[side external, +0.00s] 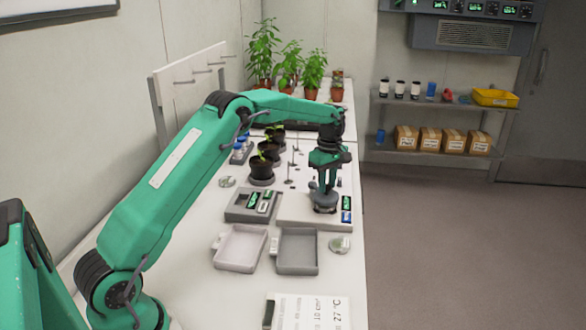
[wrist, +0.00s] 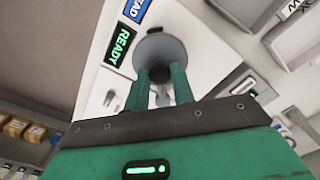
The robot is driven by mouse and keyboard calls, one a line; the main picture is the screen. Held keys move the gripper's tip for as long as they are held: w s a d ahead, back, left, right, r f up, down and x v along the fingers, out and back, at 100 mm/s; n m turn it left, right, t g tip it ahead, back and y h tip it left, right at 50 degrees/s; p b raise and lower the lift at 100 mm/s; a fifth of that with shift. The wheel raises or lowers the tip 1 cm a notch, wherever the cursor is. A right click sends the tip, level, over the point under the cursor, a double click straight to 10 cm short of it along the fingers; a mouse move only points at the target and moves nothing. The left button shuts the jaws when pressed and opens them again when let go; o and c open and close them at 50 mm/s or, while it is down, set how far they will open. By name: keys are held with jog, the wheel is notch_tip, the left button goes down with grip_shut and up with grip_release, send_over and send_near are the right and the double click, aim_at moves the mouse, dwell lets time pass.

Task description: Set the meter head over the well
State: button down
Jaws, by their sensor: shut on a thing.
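My gripper (side external: 324,187) is shut on the meter head, a grey round piece with a wide base (side external: 325,203). The head is at the right part of a pale instrument block (side external: 290,212). In the wrist view my two green fingers (wrist: 162,76) grip the grey meter head (wrist: 160,48), with a dark shadow beside it on the block. A green READY display (wrist: 118,47) and a blue READ label (wrist: 135,9) lie beside it. I cannot see the well; the head may cover it. I cannot tell whether the head touches the block.
A grey device (side external: 250,218) with small displays stands left of the block. A white tray (side external: 240,262) and a grey tray (side external: 297,270) lie in front. Potted seedlings (side external: 262,177) and thin upright pins stand behind. A round dish (side external: 339,245) is near the bench's right edge.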

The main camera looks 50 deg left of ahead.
jog(key=c, duration=1.2)
grip_release()
jog(key=shift+r, duration=0.1)
jog(key=shift+o, duration=0.2)
jog(key=shift+r, duration=3.9)
jog(key=shift+r, duration=0.1)
